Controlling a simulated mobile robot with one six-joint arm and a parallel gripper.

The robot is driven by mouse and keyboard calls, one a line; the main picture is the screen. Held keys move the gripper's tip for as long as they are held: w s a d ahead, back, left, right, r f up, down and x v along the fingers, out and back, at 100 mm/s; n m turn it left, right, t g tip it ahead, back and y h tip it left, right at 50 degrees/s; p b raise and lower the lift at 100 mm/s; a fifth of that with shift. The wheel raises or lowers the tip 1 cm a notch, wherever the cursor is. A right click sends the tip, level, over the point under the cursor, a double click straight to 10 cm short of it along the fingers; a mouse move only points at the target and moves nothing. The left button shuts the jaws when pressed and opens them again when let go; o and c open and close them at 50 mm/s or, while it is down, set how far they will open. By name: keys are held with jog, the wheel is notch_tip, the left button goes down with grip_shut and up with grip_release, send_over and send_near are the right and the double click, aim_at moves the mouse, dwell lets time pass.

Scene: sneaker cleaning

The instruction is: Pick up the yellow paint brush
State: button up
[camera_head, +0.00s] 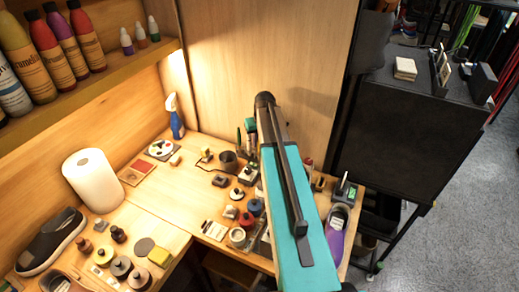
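I cannot make out a yellow paint brush for certain among the small items. The wooden workbench (181,240) holds many tools and jars, and my teal and black arm covers part of its right side. My gripper does not show; only arm links are in view, so whether it holds anything is hidden.
A white paper roll (92,180), a dark sneaker (50,242), a yellow sponge (159,256) and a blue spray bottle (175,118) stand on the bench. A purple shoe (337,232) is at its right end. Bottles line a shelf (100,75) above. Grey floor (455,235) is open at right.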

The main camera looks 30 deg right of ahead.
jog(key=shift+c, duration=0.5)
grip_shut()
jog(key=shift+s+r+b, duration=0.1)
jog(key=shift+r+b, duration=0.1)
jog(key=shift+b, duration=0.25)
jog(key=shift+a+r, duration=0.15)
notch_tip(320, 180, up, 6)
jog(key=b, duration=0.2)
jog(key=shift+r+b, duration=0.1)
jog(key=shift+b, duration=0.2)
jog(key=s+a+b, duration=0.2)
jog(key=s+a, duration=0.3)
jog(key=a, duration=0.3)
jog(key=s+a+b, duration=0.2)
jog(key=s+a, duration=0.3)
jog(key=a, duration=0.4)
jog(key=shift+b, duration=0.35)
